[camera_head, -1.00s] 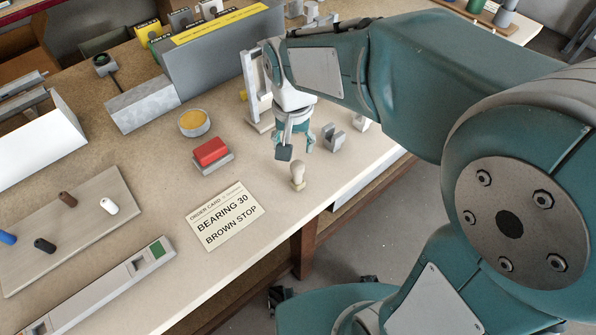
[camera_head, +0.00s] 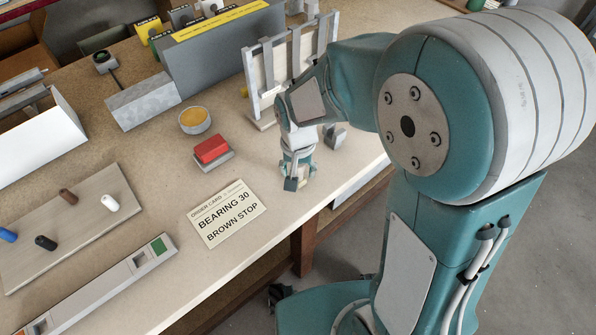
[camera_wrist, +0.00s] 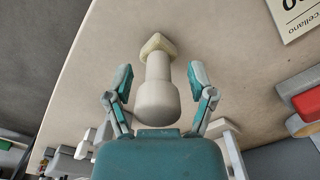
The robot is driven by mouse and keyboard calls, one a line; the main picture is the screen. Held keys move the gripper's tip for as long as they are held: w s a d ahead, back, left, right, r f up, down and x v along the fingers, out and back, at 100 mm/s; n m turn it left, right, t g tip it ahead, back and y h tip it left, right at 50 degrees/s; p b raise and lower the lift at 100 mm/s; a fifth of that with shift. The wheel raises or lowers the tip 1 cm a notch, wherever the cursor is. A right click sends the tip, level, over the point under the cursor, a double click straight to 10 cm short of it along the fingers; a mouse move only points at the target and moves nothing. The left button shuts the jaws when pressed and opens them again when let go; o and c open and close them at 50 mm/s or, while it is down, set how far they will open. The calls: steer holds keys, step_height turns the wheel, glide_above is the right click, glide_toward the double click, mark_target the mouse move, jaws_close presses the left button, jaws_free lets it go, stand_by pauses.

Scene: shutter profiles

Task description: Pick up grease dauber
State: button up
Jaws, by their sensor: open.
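The grease dauber (camera_wrist: 157,85) shows in the wrist view as a pale, thick handle with a cream, wedge-like tip pointing away from my palm. It lies or stands between my two teal fingers, with a gap on each side. My gripper (camera_wrist: 160,82) is open around it and does not appear to touch it. In the head view my gripper (camera_head: 297,183) is low over the bench near its front edge, and it hides most of the dauber.
An order card (camera_head: 226,213) lies left of my gripper. A red block on a grey base (camera_head: 212,150) and a round tin with yellow contents (camera_head: 194,121) are behind it. A grey bracket (camera_head: 336,137) and an upright rack (camera_head: 262,88) stand close behind my gripper.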

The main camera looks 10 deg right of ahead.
jaws_close()
steer(key=shift+r, duration=0.15)
